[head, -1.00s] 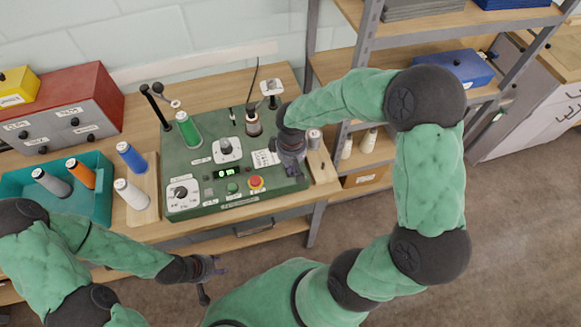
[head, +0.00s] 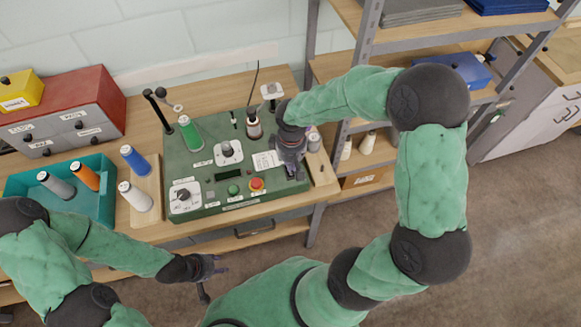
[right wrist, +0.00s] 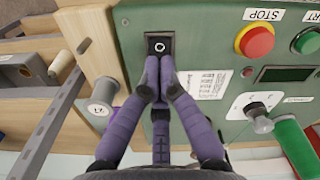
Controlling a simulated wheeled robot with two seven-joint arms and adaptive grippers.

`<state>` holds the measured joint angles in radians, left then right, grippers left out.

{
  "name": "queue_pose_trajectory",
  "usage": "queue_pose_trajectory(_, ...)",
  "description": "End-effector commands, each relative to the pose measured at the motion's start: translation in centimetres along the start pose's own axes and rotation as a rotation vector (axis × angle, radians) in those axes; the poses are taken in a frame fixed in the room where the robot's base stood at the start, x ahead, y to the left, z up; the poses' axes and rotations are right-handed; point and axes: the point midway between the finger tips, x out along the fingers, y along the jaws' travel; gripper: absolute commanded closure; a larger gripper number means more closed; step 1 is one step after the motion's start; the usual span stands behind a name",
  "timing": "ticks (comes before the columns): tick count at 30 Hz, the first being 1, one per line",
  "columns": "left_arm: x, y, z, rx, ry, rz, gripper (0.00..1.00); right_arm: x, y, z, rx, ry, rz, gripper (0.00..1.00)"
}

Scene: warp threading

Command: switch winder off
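The winder (head: 180,158) is a green panelled box on the bench. Its display (head: 228,174) is dark in the head view and also dark in the right wrist view (right wrist: 287,74). The black power switch (right wrist: 161,45) on its right side shows a white ring mark. My right gripper (head: 294,175) is over the winder's right end. In the right wrist view its fingertips (right wrist: 158,88) are together with nothing between them, just below the switch; I cannot tell whether they touch it. My left gripper (head: 211,281) is open and empty in front of the bench.
A red stop button (head: 257,184) and a green start button (head: 233,189) are on the winder's front. A green spool (head: 190,133) stands at its left. A teal bin (head: 108,190) with spools is further left. Shelving (head: 365,55) stands close on the right.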

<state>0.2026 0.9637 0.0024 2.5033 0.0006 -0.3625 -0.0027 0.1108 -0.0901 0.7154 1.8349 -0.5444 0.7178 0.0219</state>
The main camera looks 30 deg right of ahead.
Motion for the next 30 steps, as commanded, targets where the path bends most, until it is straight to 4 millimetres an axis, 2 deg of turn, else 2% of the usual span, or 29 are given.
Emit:
queue_pose_trajectory(15, -2.5, 0.9, 0.1, 0.0, 0.0, 0.0, 0.6, -3.6, 0.0, 0.0, 0.001, 0.0, 0.001, 1.0)
queue_pose_trajectory(30, -2.5, 0.9, 0.1, 0.0, 0.0, 0.0, 0.6, -3.6, 0.0, 0.0, 0.0, 0.0, 0.0, 1.0)
